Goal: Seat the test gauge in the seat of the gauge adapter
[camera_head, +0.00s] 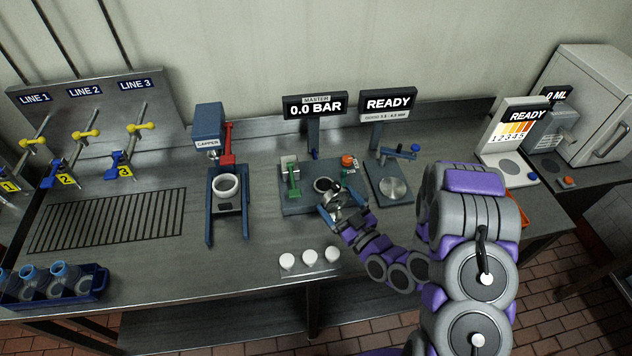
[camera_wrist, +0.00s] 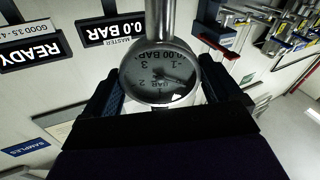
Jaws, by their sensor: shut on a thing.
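The test gauge (camera_wrist: 158,76) is a round metal dial with a silver stem, held between the two fingers of my gripper (camera_wrist: 163,95) in the wrist view. The dial faces the wrist camera and its lettering appears upside down. In the head view my gripper (camera_head: 344,206) is at the front right of the blue-grey base (camera_head: 292,205) under the 0.0 BAR display. A round dark seat (camera_head: 323,185) on that base, which looks like the gauge adapter's, lies just behind my gripper. Whether the stem touches the seat cannot be told.
A green-handled valve (camera_head: 292,180) and an orange knob (camera_head: 347,161) stand on the same base. The READY station (camera_head: 393,187) is close on the right, the capper (camera_head: 225,185) on the left. Several white caps (camera_head: 310,258) lie in front.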

